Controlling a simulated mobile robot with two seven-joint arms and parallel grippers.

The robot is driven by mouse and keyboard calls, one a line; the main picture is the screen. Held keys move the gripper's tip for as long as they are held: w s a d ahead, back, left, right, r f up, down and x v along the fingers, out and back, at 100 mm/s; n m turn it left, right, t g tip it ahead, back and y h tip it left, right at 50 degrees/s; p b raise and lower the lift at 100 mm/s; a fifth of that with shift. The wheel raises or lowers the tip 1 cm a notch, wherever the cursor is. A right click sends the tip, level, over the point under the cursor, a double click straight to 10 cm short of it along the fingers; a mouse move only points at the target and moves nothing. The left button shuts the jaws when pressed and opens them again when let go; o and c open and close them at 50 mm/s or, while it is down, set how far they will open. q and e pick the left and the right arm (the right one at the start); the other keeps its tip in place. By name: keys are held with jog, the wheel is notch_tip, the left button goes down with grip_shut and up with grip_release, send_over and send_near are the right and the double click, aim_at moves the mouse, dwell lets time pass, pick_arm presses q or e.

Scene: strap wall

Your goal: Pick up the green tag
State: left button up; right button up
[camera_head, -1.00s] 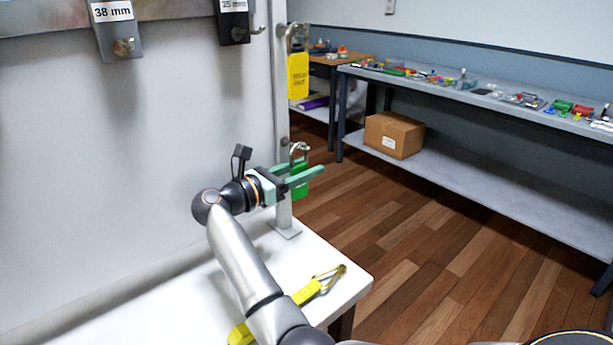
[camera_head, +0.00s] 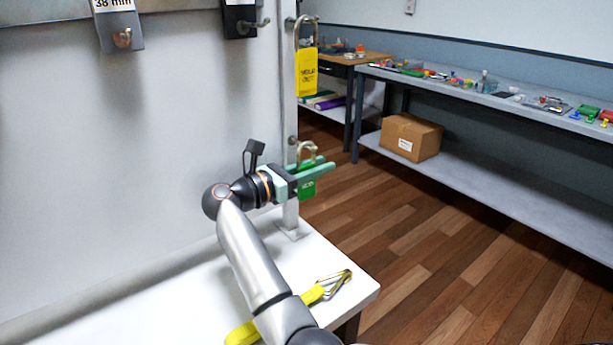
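The green tag (camera_head: 307,188) hangs by a metal shackle from a lower hook on the upright post at the panel's right edge. My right gripper (camera_head: 318,170) is at the tag, with its pale green fingers pointing right. One finger passes across the front of the tag and hides its upper part. The fingers look spread with the tag between or beside them; I cannot tell whether they touch it. My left gripper is not in view.
A yellow tag (camera_head: 306,72) hangs higher on the same post. A yellow strap with a carabiner (camera_head: 325,290) lies on the white table (camera_head: 348,262) below my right arm. A grey bench (camera_head: 480,95) and a cardboard box (camera_head: 411,137) stand behind, right.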

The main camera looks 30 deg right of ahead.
grip_shut()
dwell(0.3)
